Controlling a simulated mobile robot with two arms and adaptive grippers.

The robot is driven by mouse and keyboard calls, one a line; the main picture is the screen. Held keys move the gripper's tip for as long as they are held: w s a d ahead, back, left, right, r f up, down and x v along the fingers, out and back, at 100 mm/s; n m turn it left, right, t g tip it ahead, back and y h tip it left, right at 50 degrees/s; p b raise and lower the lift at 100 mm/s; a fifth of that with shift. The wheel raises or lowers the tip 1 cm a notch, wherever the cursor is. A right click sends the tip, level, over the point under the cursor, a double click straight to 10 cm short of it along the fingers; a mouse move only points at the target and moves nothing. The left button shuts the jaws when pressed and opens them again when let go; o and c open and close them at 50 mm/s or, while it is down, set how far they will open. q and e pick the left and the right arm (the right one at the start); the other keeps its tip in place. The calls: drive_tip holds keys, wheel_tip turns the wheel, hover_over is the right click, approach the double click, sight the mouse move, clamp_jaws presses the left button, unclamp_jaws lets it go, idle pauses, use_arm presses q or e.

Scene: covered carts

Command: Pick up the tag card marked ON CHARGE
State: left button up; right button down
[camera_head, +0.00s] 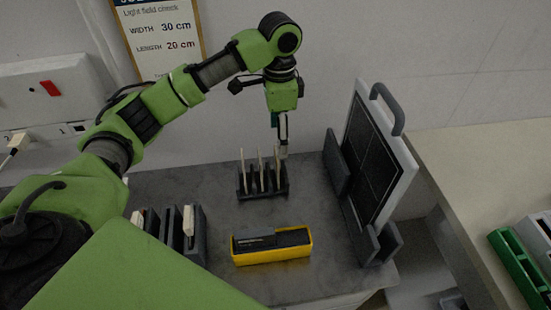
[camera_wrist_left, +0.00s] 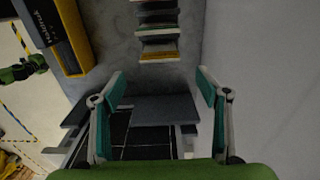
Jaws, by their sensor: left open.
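A small dark rack (camera_head: 263,193) stands on the grey worktop and holds three thin pale cards upright, seen nearly edge-on, including a middle card (camera_head: 260,166). No ON CHARGE marking is legible, so I cannot tell which card is which. My left gripper (camera_head: 283,150) points down at the rack's back right, close to the rightmost card; contact cannot be told. In the left wrist view the left gripper (camera_wrist_left: 161,76) is open with nothing between its fingers. The rack (camera_wrist_left: 158,38) lies beyond the fingertips there, its cards edge-on. My right gripper is out of view.
A yellow tray (camera_head: 272,257) with a dark item lies in front of the rack. A dark slotted holder (camera_head: 196,248) is at left. A dark-faced panel with handle (camera_head: 384,155) stands in a holder at right. The wall is close behind.

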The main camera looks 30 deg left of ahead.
use_arm(q)
drive_tip(key=p, duration=0.1)
hover_over(276, 165)
drive_tip(key=f, duration=0.6)
drive_tip(key=shift+w+d, duration=0.15)
drive_tip(key=shift+w, duration=0.1)
drive_tip(key=shift+w+f, duration=0.1)
drive_tip(key=shift+f, duration=0.5)
drive_tip(key=shift+f+p, duration=0.35)
drive_tip(key=shift+p, duration=0.1)
drive_tip(key=f, duration=0.1)
drive_tip(key=f+p, duration=0.1)
drive_tip(key=f, duration=0.1)
drive_tip(key=shift+a+f, duration=0.2)
drive_tip(key=shift+f, duration=0.45)
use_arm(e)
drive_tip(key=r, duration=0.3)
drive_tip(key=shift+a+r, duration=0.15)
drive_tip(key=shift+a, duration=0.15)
use_arm(q)
drive_tip(key=c, duration=1.1)
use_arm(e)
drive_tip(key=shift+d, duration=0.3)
